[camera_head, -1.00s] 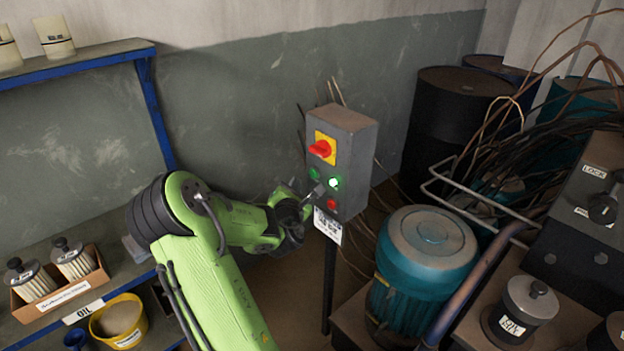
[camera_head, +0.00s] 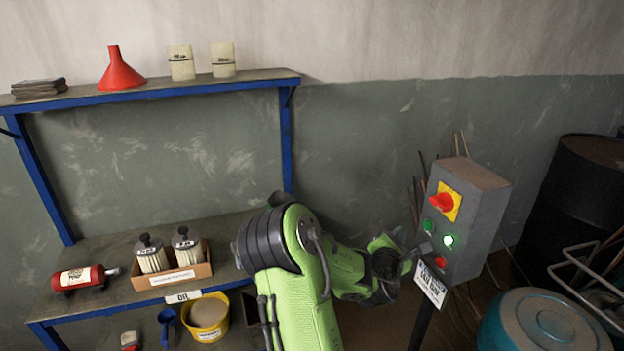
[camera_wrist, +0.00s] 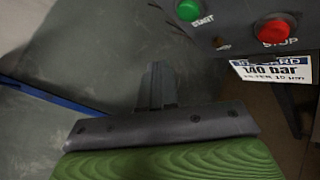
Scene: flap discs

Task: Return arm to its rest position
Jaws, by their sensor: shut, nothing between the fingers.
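My gripper (camera_head: 420,248) is at the end of my green arm, just left of the grey control box (camera_head: 474,222). Its fingers are shut and hold nothing. In the wrist view my gripper (camera_wrist: 154,82) points up the picture, below and left of the green START button (camera_wrist: 188,10) and the red STOP button (camera_wrist: 273,30). It looks apart from both buttons. In the head view the box bears a red rotary switch (camera_head: 441,202) on a yellow plate, a brightly lit green lamp (camera_head: 448,240) and a red button (camera_head: 440,262).
A white label (camera_head: 431,284) marked 140 bar hangs under the box. A blue-framed shelf (camera_head: 160,92) stands left, with a cardboard box of filters (camera_head: 182,276), a red extinguisher-like bottle (camera_head: 82,278) and a yellow tub (camera_head: 207,318).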

